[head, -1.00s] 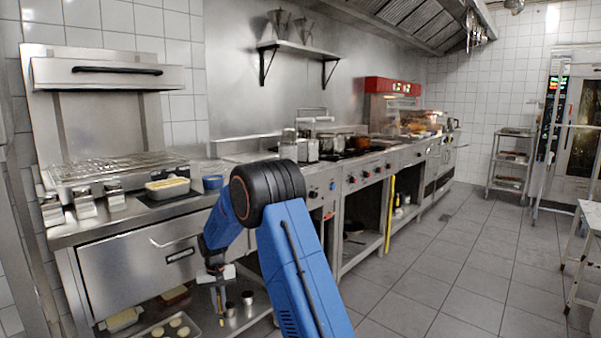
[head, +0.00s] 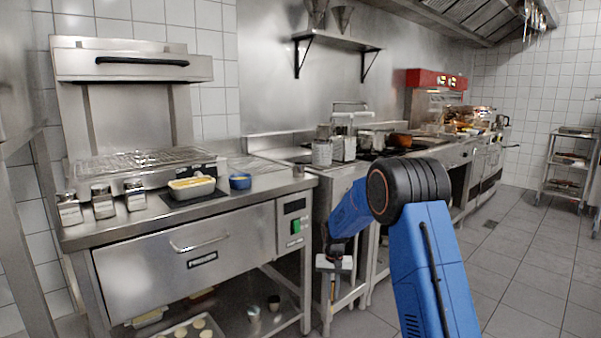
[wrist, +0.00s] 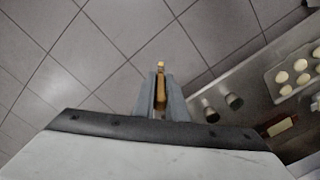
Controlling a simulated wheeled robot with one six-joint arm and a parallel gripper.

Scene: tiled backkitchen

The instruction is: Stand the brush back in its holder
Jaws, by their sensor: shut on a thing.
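My gripper (head: 333,280) hangs low, pointing down, in front of the right end of the steel bench. In the wrist view my gripper (wrist: 160,98) is shut on the brush (wrist: 161,88), a narrow brown thing with a pale tip between the two grey fingers. The brush is small in the head view. I cannot tell whether this pot is the brush's holder.
The bench top (head: 258,196) also carries a yellow-filled tub (head: 191,188), several steel containers and a grill. Two small cups (wrist: 209,112) (wrist: 233,101) and a tray of pale rounds (wrist: 283,77) are on the lower shelf. Tiled floor (wrist: 80,65) lies open under my gripper.

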